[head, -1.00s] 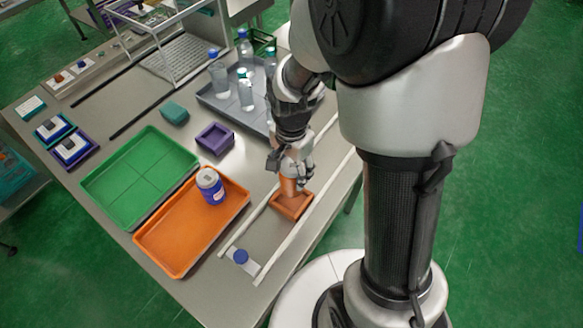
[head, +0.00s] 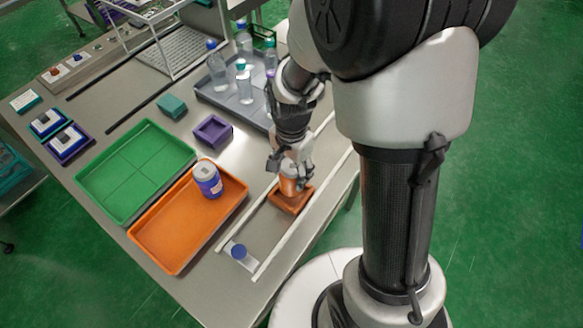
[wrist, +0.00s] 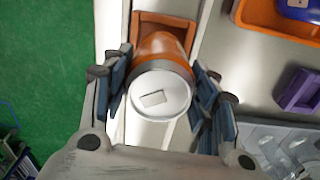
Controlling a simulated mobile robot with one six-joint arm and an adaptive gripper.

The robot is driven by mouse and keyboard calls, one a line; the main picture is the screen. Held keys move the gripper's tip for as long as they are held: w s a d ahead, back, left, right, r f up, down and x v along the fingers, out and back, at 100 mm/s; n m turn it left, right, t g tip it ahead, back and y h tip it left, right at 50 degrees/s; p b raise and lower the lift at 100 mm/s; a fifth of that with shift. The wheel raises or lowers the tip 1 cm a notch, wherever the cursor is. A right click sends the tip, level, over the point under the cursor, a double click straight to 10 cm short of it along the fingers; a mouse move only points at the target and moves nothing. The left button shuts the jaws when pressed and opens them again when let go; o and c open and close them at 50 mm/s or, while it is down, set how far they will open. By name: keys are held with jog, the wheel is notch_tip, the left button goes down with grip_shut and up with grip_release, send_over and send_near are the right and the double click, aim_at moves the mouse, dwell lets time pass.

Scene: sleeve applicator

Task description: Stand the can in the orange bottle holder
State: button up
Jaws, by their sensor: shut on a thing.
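The can (head: 289,184) is orange with a pale lid. My gripper (head: 289,171) is shut on it near its top. In the wrist view my gripper (wrist: 160,88) has its blue-grey pads on both sides of the can (wrist: 162,52), and the white lid faces the camera. The orange bottle holder (head: 293,204) is a small square open box on the table between two pale rails. It shows behind the can in the wrist view (wrist: 183,22). The can's lower end is at the holder's opening; I cannot tell whether it touches the bottom.
An orange tray (head: 172,238) with a blue-and-white can (head: 208,180) lies left of the holder. A green tray (head: 130,170), a purple box (head: 212,131) and a grey tray (head: 215,93) with bottles stand farther back. A blue-capped item (head: 239,251) lies between the rails.

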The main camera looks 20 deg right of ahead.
jog(key=shift+f+b, duration=1.15)
jog(key=shift+f, duration=0.5)
jog(key=o, duration=1.4)
jog(key=shift+o, duration=0.5)
jog(key=o, duration=0.4)
jog(key=shift+r, duration=0.15)
jog(key=shift+r+p, duration=3.85)
jog(key=shift+r, duration=0.55)
